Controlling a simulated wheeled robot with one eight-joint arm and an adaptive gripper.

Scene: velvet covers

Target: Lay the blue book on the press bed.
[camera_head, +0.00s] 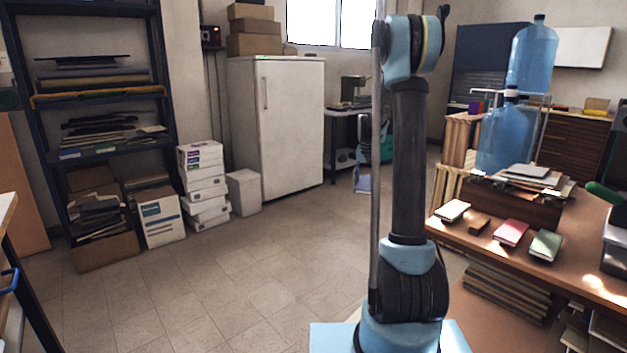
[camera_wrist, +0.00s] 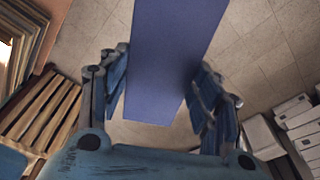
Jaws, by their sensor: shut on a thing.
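The blue book (camera_wrist: 172,40) is a flat, plain blue slab in the wrist view, running from the top edge down to between the fingers. My gripper (camera_wrist: 163,72) is shut on it, with a blue finger at each side. The far end of the book is cut off by the frame. I cannot pick out the press bed; a grey machine (camera_head: 616,246), partly cut off at the right edge of the bench, may be the press.
The wooden bench (camera_head: 450,235) at right carries a cream book (camera_head: 453,210), a small brown block (camera_head: 479,225), a red book (camera_head: 511,233) and a green book (camera_head: 546,246). A wooden box (camera_head: 515,207) with stacked papers stands behind them. Open floor (camera_head: 240,285) lies left of my arm.

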